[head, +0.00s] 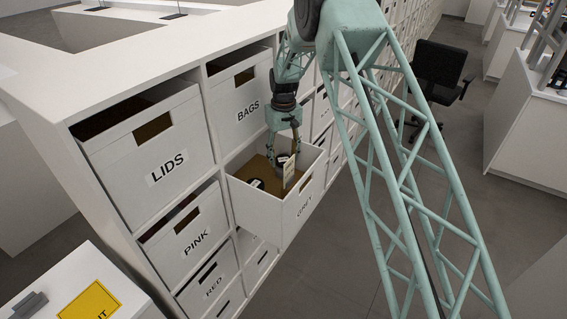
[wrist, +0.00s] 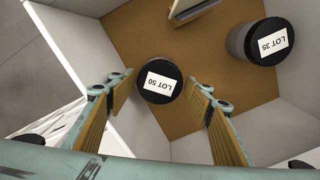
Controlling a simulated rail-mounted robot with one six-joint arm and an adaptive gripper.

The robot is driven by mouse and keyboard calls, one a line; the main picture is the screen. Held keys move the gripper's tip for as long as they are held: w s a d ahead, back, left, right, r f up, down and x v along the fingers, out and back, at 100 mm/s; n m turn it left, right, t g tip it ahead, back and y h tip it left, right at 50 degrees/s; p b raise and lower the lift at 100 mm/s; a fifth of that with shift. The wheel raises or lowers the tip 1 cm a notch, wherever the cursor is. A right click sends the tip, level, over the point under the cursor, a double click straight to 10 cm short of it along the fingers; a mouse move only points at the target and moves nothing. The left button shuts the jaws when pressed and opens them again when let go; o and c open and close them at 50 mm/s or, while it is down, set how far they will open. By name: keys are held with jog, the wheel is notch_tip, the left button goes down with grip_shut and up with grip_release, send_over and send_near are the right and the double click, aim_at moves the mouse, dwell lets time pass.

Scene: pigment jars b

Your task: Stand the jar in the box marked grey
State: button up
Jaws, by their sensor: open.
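The box marked grey (head: 303,206) is pulled out of the shelf unit, with a brown floor (wrist: 135,35) inside. My gripper (head: 283,158) reaches down into it with its fingers open. In the wrist view a dark-lidded jar labelled LOT 50 (wrist: 160,80) appears upright on the brown floor between the two fingers, with a gap visible on each side. A second dark-lidded jar, LOT 35 (wrist: 268,42), stands apart at the upper right. In the head view one dark lid (head: 256,184) shows near the box's left side; the jar at my fingers is partly hidden.
A pale upright card (head: 289,172) stands inside the grey box, close to my gripper; its edge also shows in the wrist view (wrist: 190,9). Boxes marked LIDS (head: 165,165), BAGS (head: 247,111), PINK (head: 196,240) and RED (head: 212,286) sit in the shelves around. A black chair (head: 437,70) stands beyond.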

jog(key=shift+r, duration=4.3)
jog(key=shift+r, duration=0.1)
